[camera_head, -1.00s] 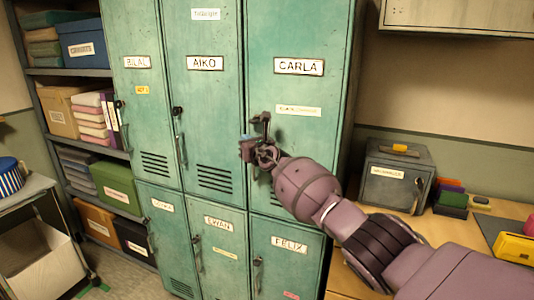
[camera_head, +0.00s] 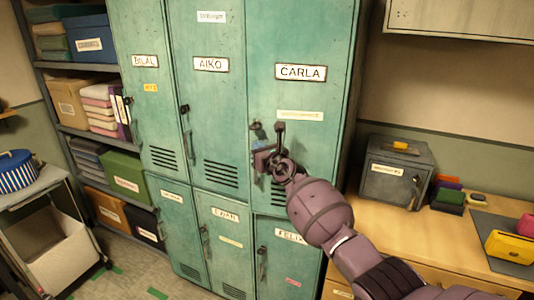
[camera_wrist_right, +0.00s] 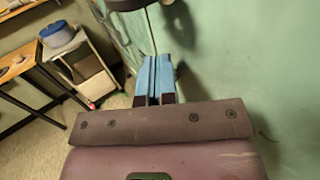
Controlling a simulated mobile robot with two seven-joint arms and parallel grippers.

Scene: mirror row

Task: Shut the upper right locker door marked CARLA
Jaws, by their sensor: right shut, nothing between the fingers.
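The green upper right locker door marked CARLA (camera_head: 300,105) stands flush, or nearly flush, with the locker front in the head view; a small gap cannot be ruled out. Its dark lock (camera_head: 256,126) shows near its left edge, and its handle is partly hidden by my gripper. My right gripper (camera_head: 260,154) is in front of the door's lower left part, just below the lock. Its blue fingers, also seen in the right wrist view (camera_wrist_right: 153,78), are shut and empty, close beside a green surface. I cannot tell whether they touch it. My left gripper is out of view.
The AIKO door (camera_head: 208,110) and BILAL door (camera_head: 146,105) are at left, the FELIX door (camera_head: 288,262) below. A desk (camera_head: 400,220) with a small grey safe (camera_head: 395,172) is at right. A wall cabinet (camera_head: 460,18) hangs above. Shelves and a cart (camera_head: 40,215) stand left.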

